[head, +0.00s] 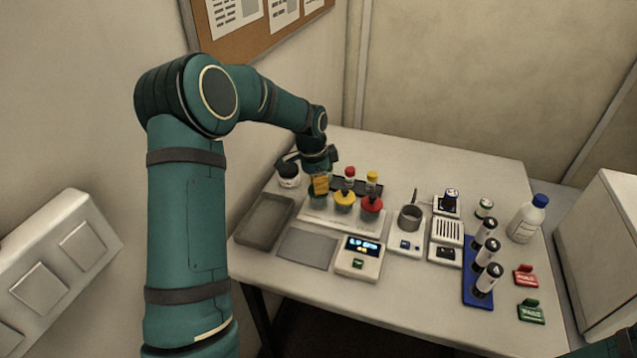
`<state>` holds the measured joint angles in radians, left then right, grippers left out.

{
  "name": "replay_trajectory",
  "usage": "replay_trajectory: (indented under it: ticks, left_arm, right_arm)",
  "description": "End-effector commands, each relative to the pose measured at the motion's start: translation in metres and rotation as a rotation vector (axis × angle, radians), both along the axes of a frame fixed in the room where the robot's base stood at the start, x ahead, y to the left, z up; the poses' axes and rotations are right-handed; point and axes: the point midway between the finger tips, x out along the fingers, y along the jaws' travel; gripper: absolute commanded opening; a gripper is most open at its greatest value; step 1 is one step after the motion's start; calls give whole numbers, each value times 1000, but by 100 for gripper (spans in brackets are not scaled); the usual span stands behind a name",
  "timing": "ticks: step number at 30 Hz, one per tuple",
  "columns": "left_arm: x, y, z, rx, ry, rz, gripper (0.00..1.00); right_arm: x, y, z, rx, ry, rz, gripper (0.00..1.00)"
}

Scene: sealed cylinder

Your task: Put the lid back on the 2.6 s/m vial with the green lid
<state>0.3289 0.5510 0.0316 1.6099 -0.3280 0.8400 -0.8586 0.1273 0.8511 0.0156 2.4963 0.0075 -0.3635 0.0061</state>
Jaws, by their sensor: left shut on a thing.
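My left gripper (319,178) reaches down over the left end of a white rack (340,223) and is shut on a small orange piece (320,186). Directly below is a green round part (318,201); whether it touches the orange piece, I cannot tell. Beside it on the rack are a yellow round part (345,199) with a red-topped piece (350,172) above it, and a red round part (372,205) with a yellow-topped piece (372,177) above it. Labels are too small to read. My right gripper is out of view.
A grey tray (243,240) and a meter (359,262) stand near the rack. Right of them are a dark pot (410,218), a blue rack (478,301) with three dark-capped vials, a blue-capped bottle (524,222), and red (525,276) and green (531,314) clips.

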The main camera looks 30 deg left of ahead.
Motion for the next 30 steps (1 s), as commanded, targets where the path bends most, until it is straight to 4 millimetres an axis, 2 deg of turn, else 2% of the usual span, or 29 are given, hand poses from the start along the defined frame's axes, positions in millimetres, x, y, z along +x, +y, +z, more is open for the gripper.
replay_trajectory:
  ticks: [26,27,29,30]
  left_arm:
    - [0,0,-1,0,0,0,0]
    - [0,0,-1,0,0,0,23]
    - [0,0,-1,0,0,0,44]
    - [0,0,-1,0,0,0,48]
  right_arm:
    - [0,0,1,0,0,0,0]
    - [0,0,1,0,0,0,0]
    - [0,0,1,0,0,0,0]
    - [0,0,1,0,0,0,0]
